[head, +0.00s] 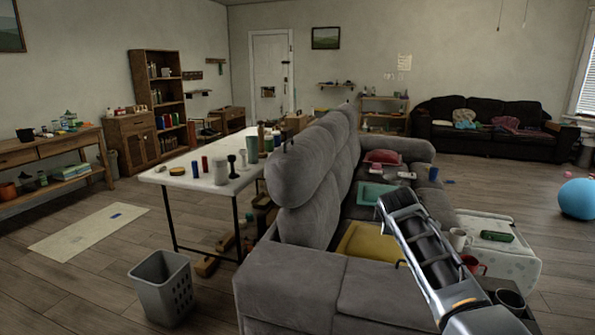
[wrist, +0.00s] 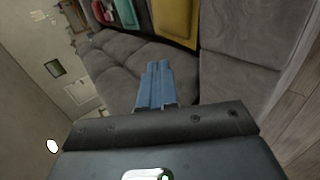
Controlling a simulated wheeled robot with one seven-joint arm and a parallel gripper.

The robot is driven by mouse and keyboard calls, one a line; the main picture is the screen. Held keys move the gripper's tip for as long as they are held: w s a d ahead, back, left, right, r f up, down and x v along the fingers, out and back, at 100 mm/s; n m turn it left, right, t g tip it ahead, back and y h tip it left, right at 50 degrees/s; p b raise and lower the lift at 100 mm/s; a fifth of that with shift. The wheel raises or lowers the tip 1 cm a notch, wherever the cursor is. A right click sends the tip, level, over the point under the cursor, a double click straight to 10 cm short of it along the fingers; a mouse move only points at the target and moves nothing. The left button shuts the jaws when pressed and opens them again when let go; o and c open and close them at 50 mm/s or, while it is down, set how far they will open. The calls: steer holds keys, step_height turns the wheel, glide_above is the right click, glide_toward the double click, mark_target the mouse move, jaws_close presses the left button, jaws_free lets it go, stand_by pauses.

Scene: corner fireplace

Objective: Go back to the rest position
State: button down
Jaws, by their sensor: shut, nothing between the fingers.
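My gripper (wrist: 155,82) shows in the wrist view as two blue fingers close together, with nothing between them. The grey sofa (wrist: 120,72) is behind the fingers in that view, which is strongly tilted. In the head view my arm rises from the lower right in front of the grey sofa (head: 275,277). I cannot make out the fingers there. No object is held.
A white table (head: 187,181) with bottles and cups stands left of the sofa. A grey bin (head: 160,283) is on the floor. A yellow cushion (head: 363,243) and a teal tray (head: 374,193) lie on the sofa. A white side table (head: 517,262) with mugs stands right of my arm.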

steer(key=s+a+f+m+t+y, duration=0.1)
steer(key=s+a+f+m, duration=0.15)
steer(key=s+f, duration=0.9)
steer(key=s+a+f+m+y, duration=0.2)
steer(key=s+a+f, duration=0.1)
steer(key=s+f, duration=0.8)
steer(key=s+f+m+t, duration=0.1)
steer(key=s+f+m, duration=0.1)
steer(key=s, duration=1.1)
steer(key=s+r+m+t, duration=0.1)
steer(key=s+r+m, duration=0.15)
steer(key=s, duration=0.85)
steer(key=s+r+m, duration=0.1)
steer(key=s+r, duration=0.2)
steer(key=s, duration=0.7)
steer(key=s+d+r+m+t, duration=0.2)
steer(key=s+r+m, duration=0.2)
steer(key=s+r, duration=1.3)
step_height(320, 180, down, 21)
steer(key=b, duration=2.2)
step_height(320, 180, up, 20)
steer(key=p, duration=1.9)
steer(key=shift+w+a+f, duration=0.15)
steer(key=shift+w+a, duration=0.05)
steer(key=shift+w, duration=0.2)
